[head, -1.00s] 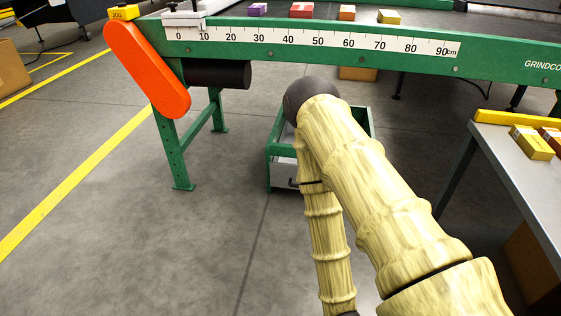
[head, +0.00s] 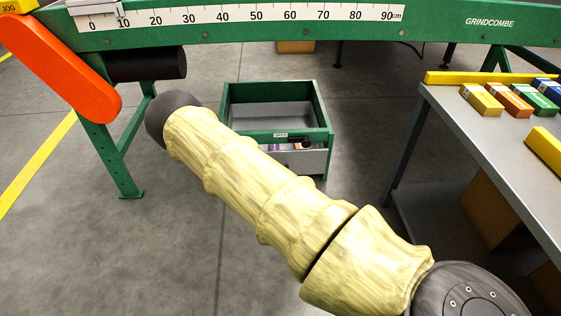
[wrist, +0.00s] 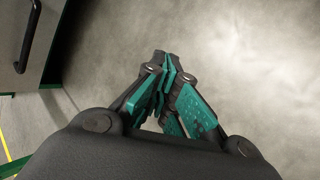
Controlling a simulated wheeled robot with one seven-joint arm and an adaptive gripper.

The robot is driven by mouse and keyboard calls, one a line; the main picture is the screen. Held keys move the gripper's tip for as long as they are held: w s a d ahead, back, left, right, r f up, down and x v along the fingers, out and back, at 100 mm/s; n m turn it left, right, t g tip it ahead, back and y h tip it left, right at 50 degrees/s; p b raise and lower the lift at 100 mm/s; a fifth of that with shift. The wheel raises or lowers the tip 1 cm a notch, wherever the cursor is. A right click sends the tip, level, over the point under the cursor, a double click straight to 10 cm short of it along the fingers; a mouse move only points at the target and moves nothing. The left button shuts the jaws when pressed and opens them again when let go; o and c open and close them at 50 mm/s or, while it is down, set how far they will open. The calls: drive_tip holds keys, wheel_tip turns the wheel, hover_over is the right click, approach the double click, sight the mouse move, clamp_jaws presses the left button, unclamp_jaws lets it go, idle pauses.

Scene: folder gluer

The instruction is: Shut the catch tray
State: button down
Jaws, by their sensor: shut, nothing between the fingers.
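The catch tray (head: 313,161) is a grey drawer in a green frame (head: 231,125) under the conveyor. In the head view it looks partly pulled out, with small purple and dark items (head: 291,146) showing behind its front. My arm covers its lower left part. In the wrist view a grey panel (wrist: 12,65) with a black bar handle (wrist: 30,38) shows at the upper left. My gripper (wrist: 162,62) is shut and empty, pointing at bare floor to the right of that panel, apart from it.
The green conveyor (head: 440,30) with its scale and orange guard (head: 60,65) runs above. A grey table (head: 455,125) with coloured boxes stands at the right. A conveyor leg (head: 108,160) is at the left. Floor between the frame and table is clear.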

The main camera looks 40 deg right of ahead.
drive_tip(key=w+d+r+n+t+h, duration=0.1)
drive_tip(key=w+d+r+n+t, duration=0.15)
drive_tip(key=w+n, duration=0.35)
drive_tip(key=w+d+r+n+t+b, duration=0.15)
drive_tip(key=w+r+n, duration=0.25)
drive_tip(key=w, duration=0.4)
drive_tip(key=w+d+r+n+t+h+p, duration=0.1)
drive_tip(key=w+r+n+t, duration=0.2)
drive_tip(key=w+n, duration=0.3)
drive_tip(key=shift+m, duration=0.5)
drive_tip(key=b+x, duration=0.2)
drive_tip(key=x, duration=0.2)
drive_tip(key=r+b+x, duration=0.1)
drive_tip(key=b+x, duration=0.1)
drive_tip(key=x, duration=0.3)
drive_tip(key=w+b+x, duration=0.1)
drive_tip(key=b+x, duration=0.2)
drive_tip(key=x, duration=0.1)
drive_tip(key=shift+w+a, duration=0.15)
drive_tip(key=shift+w, duration=0.1)
drive_tip(key=shift+w+r, duration=0.15)
drive_tip(key=shift+w, duration=0.05)
drive_tip(key=shift+d, duration=0.25)
